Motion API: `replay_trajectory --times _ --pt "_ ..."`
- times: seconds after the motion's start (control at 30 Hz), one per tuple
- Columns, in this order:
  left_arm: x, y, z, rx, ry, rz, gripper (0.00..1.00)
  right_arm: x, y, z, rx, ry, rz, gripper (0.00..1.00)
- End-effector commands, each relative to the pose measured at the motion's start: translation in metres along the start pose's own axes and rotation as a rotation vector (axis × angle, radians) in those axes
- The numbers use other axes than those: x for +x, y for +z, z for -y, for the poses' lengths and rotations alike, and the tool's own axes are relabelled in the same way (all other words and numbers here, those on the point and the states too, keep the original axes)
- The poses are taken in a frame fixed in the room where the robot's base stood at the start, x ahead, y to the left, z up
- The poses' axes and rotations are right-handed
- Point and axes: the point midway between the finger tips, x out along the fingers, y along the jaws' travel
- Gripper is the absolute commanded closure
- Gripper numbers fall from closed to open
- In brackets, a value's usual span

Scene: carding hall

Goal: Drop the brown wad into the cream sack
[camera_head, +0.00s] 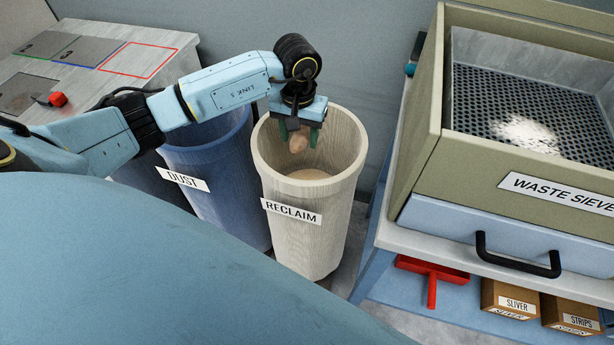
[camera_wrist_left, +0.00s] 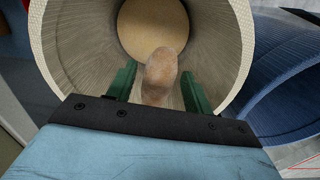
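The brown wad (camera_head: 298,143) is a small, rounded tan-brown lump. The cream sack (camera_head: 304,230) is a tall open container labelled RECLAIM. The gripper and wad are at its mouth, over the opening, with the sack's tan bottom below. In the left wrist view the wad (camera_wrist_left: 161,76) sits between the two fingertips (camera_wrist_left: 159,85), inside the outline of the sack's wall (camera_wrist_left: 85,45). My right gripper is not in view.
A blue container (camera_head: 215,185) labelled DUST stands just left of the sack. A waste sieve (camera_head: 530,185) with white fluff on its mesh is at right, above a blue drawer (camera_head: 490,245). A red dustpan (camera_head: 430,270) and labelled boxes (camera_head: 510,297) are on the shelf below.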

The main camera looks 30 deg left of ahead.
Motion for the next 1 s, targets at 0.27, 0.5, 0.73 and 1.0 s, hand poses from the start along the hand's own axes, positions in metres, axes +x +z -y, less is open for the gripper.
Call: replay_trajectory --times 0.27,0.5,0.73,1.0 --pt "0.0 0.0 0.0 0.0 0.0 0.0 0.31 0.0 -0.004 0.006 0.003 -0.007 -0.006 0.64" --pt "-0.009 -0.001 0.0 0.0 0.0 -0.002 0.31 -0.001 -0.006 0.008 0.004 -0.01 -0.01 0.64" --pt "-0.054 -0.002 0.0 0.0 0.0 -0.006 0.31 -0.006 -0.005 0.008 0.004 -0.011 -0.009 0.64" --pt "-0.11 -0.001 0.0 0.0 0.0 -0.004 0.31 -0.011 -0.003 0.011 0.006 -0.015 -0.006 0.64"
